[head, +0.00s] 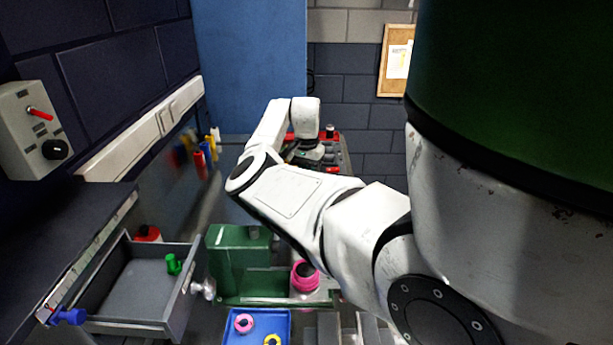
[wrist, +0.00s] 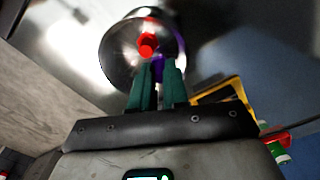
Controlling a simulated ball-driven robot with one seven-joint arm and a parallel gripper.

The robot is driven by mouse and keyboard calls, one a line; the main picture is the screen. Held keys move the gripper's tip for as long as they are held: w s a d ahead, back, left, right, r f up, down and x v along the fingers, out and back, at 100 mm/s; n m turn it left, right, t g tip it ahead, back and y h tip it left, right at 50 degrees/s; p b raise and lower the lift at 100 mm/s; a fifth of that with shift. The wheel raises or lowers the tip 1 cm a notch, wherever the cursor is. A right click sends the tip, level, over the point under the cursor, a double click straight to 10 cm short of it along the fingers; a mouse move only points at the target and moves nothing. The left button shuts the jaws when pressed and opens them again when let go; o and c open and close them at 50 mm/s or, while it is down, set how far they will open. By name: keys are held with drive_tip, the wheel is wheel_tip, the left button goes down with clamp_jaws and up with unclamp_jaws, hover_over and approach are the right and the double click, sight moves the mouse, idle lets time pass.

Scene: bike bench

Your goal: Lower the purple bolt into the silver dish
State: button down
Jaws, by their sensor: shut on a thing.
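In the wrist view, my gripper (wrist: 161,74) has its two green fingers close together on the purple bolt (wrist: 157,67). Only a small part of the bolt shows between the fingertips. The silver dish (wrist: 118,62) is round and shiny, just beyond the fingertips. The fingertips overlap its near right rim in the picture. I cannot tell whether the bolt touches the dish. A red hex-headed piece (wrist: 148,45) lies in the dish. Purple also shows along the dish's right side, perhaps a reflection. In the head view my arm's far end is small, and the bolt and dish cannot be made out.
In the wrist view, a yellow-edged thing (wrist: 222,92) and a green-and-red thing (wrist: 280,149) lie to the right. In the head view, an open grey drawer (head: 137,285), a green vise-like block (head: 238,262) and a blue tray (head: 262,318) are nearer me.

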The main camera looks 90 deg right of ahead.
drive_tip(key=shift+f, duration=0.5)
idle(0.3)
drive_tip(key=c, duration=1.1)
unclamp_jaws()
drive_tip(key=shift+o, duration=0.2)
wheel_tip(320, 180, up, 11)
drive_tip(key=b, duration=0.1)
drive_tip(key=shift+b, duration=0.35)
drive_tip(key=shift+f, duration=0.1)
